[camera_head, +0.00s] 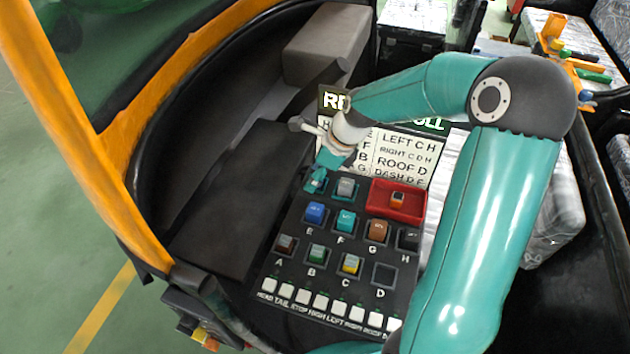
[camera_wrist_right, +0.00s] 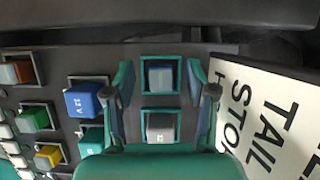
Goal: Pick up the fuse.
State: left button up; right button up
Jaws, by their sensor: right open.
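A black fuse panel (camera_head: 300,253) holds several coloured fuses in square sockets, among them a blue one (camera_head: 315,213), a teal one (camera_head: 346,221) and a brown one (camera_head: 377,231). A grey fuse (camera_head: 346,187) sits in the top row; it also shows in the right wrist view (camera_wrist_right: 161,127). A small orange-and-dark fuse (camera_head: 397,200) lies in a red tray (camera_head: 380,207). My right gripper (camera_head: 317,181) is open over the panel's top left. In the wrist view its fingers (camera_wrist_right: 163,82) straddle a blue-grey socketed piece (camera_wrist_right: 160,77), with no clear grip. My left gripper is out of view.
A lettered board (camera_head: 402,162) stands behind the panel, partly hidden by my right arm. White labelled squares (camera_head: 317,302) line the panel's front. Socket D (camera_head: 384,275) looks empty. An orange vehicle frame (camera_head: 85,130) rises at left. A dark floor area (camera_head: 225,200) beside the panel is clear.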

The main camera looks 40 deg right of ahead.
jog(key=c, duration=0.8)
jog(key=shift+c, duration=0.2)
jog(key=shift+r, duration=0.15)
